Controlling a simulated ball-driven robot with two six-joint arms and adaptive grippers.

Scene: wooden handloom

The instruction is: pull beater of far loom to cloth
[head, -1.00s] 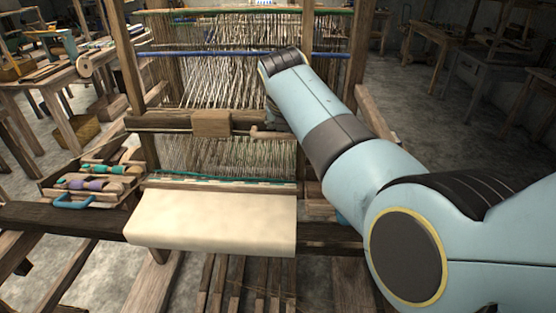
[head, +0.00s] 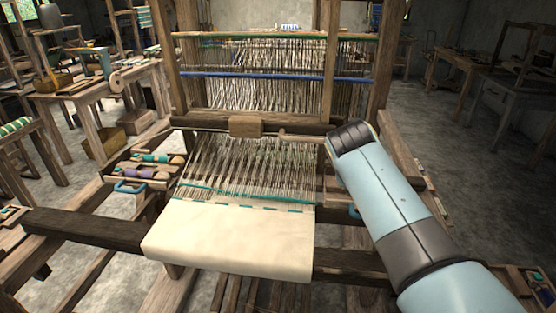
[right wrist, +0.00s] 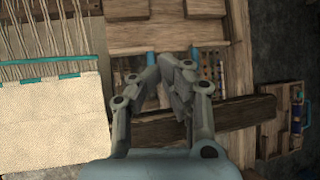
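The wooden loom (head: 335,100) stands in front of me. Its beater (head: 290,124) is a horizontal dark wooden bar with a lighter block (head: 246,126) at its middle. The cream cloth (head: 235,240), edged with teal thread, lies nearer me; bare warp threads (head: 240,165) span the gap between beater and cloth. The cloth also shows in the right wrist view (right wrist: 50,115). My right arm reaches in at the right of the loom. My right gripper (right wrist: 162,66) has its fingertips together with nothing seen between them, over the loom's right side beams. My left gripper is out of view.
A rack of coloured shuttles (head: 145,172) sits left of the cloth. A dark front beam (head: 85,230) crosses the loom. A small wooden tray (right wrist: 285,120) lies at the right. Workbenches stand at left and right, with open floor (head: 440,150) at right.

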